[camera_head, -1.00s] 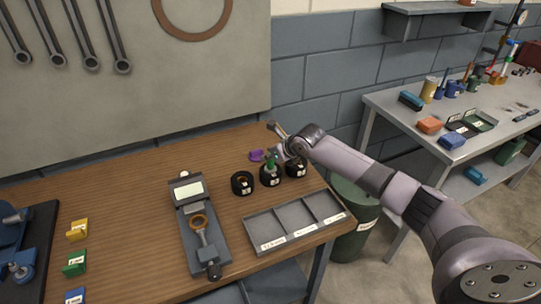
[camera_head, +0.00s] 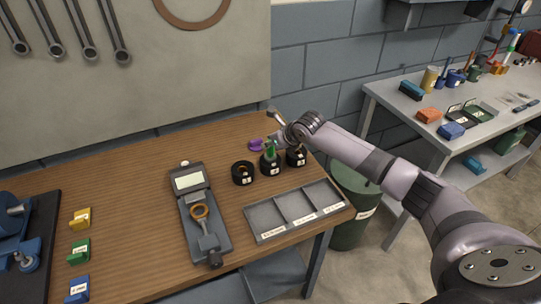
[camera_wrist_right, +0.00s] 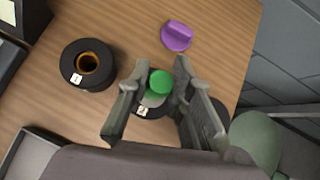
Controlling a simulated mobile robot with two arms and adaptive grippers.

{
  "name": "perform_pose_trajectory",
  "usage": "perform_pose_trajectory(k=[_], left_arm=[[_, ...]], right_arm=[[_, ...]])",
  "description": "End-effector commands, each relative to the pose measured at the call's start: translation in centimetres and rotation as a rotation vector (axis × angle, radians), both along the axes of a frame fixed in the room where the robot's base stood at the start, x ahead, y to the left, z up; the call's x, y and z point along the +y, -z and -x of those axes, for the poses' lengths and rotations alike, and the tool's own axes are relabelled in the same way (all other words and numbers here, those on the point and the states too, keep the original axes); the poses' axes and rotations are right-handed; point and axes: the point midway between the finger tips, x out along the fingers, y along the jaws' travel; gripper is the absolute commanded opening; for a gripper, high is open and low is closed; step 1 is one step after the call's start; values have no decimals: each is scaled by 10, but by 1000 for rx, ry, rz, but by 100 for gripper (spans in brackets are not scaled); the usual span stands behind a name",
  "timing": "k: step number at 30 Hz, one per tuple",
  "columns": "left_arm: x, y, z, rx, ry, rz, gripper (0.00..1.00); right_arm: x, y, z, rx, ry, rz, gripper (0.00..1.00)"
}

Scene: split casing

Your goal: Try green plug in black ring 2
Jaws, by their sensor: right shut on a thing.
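Three black rings stand in a row on the wooden bench: the left ring (camera_head: 243,175), the middle ring 2 (camera_head: 270,166) and the right ring (camera_head: 296,158). The green plug (camera_head: 270,153) is upright at the middle ring. In the right wrist view the green plug (camera_wrist_right: 159,83) has a grey lower part, with the middle ring (camera_wrist_right: 146,112) directly beneath it. How deep it sits in the ring is hidden. My right gripper (camera_wrist_right: 158,88) is shut on the plug, one finger on each side. My left gripper is not in view.
A purple plug (camera_wrist_right: 177,36) lies just behind the rings. A grey gauge (camera_head: 202,215) lies left of them, and a three-compartment tray (camera_head: 264,218) is in front. Yellow, green and blue blocks stand at the far left. A grey side table (camera_head: 390,92) is at right.

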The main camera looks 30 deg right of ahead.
Motion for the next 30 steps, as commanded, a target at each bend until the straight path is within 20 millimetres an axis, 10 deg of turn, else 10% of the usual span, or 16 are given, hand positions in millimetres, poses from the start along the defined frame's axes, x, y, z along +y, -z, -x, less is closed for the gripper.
perform_pose_trajectory(k=[30], left_arm=[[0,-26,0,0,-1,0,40]], right_arm=[[0,-33,-1,-5,1,0,0]])
